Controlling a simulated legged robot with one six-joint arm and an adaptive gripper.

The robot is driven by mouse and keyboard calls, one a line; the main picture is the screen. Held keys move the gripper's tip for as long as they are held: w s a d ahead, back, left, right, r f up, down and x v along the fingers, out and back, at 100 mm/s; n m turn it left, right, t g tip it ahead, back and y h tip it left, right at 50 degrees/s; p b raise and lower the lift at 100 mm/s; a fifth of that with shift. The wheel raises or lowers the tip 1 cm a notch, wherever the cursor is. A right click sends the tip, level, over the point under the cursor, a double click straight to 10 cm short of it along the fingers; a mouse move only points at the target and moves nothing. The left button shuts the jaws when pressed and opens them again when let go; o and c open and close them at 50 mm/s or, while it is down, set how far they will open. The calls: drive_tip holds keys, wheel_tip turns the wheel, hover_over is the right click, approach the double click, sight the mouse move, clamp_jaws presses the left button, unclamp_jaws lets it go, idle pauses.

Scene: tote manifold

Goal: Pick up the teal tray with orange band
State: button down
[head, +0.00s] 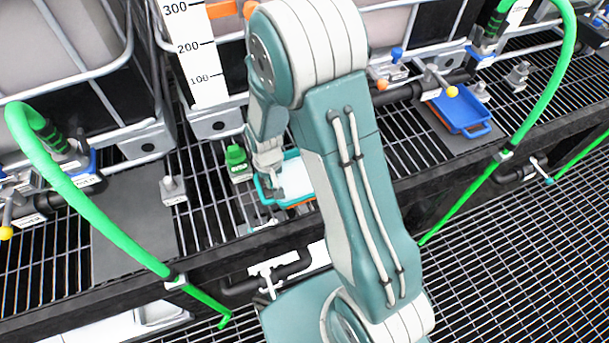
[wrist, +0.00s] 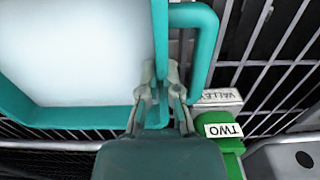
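The teal tray (head: 272,190) sits on the black grating shelf, with a white inside and an orange band low on its side. My arm hides its right part in the head view. In the wrist view its teal rim (wrist: 80,118) and side handle (wrist: 205,45) show close up, and the orange band is not visible. My gripper (head: 270,172) is at the tray's near left side. In the wrist view my gripper's fingertips (wrist: 165,75) are close together with the teal side wall between them, inside the handle loop. They look closed on this wall.
A green block labelled TWO (wrist: 220,130) stands beside the tray, also in the head view (head: 237,160). A blue tray (head: 460,112) lies at the right on a dark plate. Green hoses (head: 85,205) arch at both sides. A white scale (head: 196,60) stands behind.

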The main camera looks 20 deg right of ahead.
idle(0.3)
drive_tip(key=shift+r, duration=0.55)
wheel_tip(320, 180, up, 2)
drive_tip(key=shift+r, duration=0.15)
drive_tip(key=s+d+r, duration=0.2)
drive_tip(key=s+r, duration=0.7)
drive_tip(key=s, duration=0.4)
drive_tip(key=shift+s+d+r, duration=0.3)
drive_tip(key=shift+s+d, duration=0.05)
drive_tip(key=shift+s, duration=0.1)
idle(0.9)
